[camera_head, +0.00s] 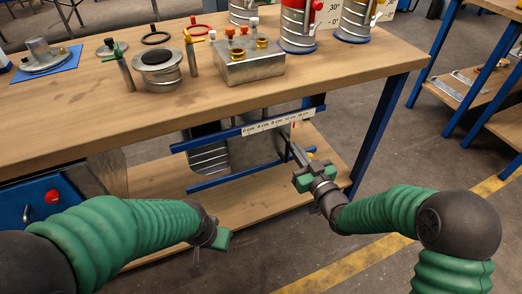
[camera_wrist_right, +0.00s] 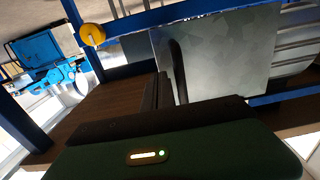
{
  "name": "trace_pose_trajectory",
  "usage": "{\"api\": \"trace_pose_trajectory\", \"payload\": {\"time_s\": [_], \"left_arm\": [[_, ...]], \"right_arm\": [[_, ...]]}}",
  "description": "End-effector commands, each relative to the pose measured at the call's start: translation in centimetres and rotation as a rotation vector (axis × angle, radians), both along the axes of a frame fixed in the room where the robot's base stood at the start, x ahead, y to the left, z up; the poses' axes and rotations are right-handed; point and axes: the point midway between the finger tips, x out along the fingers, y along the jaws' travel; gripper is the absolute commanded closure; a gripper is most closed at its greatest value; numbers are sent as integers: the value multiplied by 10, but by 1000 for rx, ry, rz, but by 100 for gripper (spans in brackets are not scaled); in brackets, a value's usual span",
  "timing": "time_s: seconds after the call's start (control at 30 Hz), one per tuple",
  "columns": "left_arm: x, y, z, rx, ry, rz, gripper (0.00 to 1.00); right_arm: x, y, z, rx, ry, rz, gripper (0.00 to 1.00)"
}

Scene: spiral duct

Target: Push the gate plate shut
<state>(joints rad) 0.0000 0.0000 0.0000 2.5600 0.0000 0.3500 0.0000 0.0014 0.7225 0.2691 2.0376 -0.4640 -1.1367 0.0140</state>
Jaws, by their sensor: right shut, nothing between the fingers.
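The gate plate (camera_head: 255,153) is a grey galvanised sheet between blue rails under the workbench. A white centimetre scale (camera_head: 280,122) runs along the upper rail. The plate also shows large in the right wrist view (camera_wrist_right: 220,60). A ribbed metal duct (camera_head: 208,158) is left of the plate. My right gripper (camera_head: 298,152) is shut and empty at the plate's right end; I cannot tell whether it touches. In the wrist view a dark curved strip lies in front of the plate. My left gripper (camera_head: 205,250) hangs low in front of the lower shelf; its finger gap is unclear.
The workbench top (camera_head: 100,125) overhangs the rails and carries a metal block (camera_head: 250,67), a round pot (camera_head: 158,70) and ribbed canisters. A blue bench leg (camera_head: 378,130) stands right of my right gripper. The floor in front is clear.

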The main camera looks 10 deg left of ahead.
Motion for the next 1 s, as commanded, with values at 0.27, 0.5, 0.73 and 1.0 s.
{"api": "trace_pose_trajectory", "payload": {"time_s": [0.27,0.5,0.73,1.0], "left_arm": [[0,0,-1,0,0,0,64],[0,0,-2,0,0,0,64],[0,0,-3,0,0,0,64],[0,0,-5,0,0,0,64]], "right_arm": [[-9,12,0,0,0,2,100],[-16,22,0,0,0,2,100],[-23,32,0,1,1,2,100],[-31,43,0,0,0,3,100]]}}
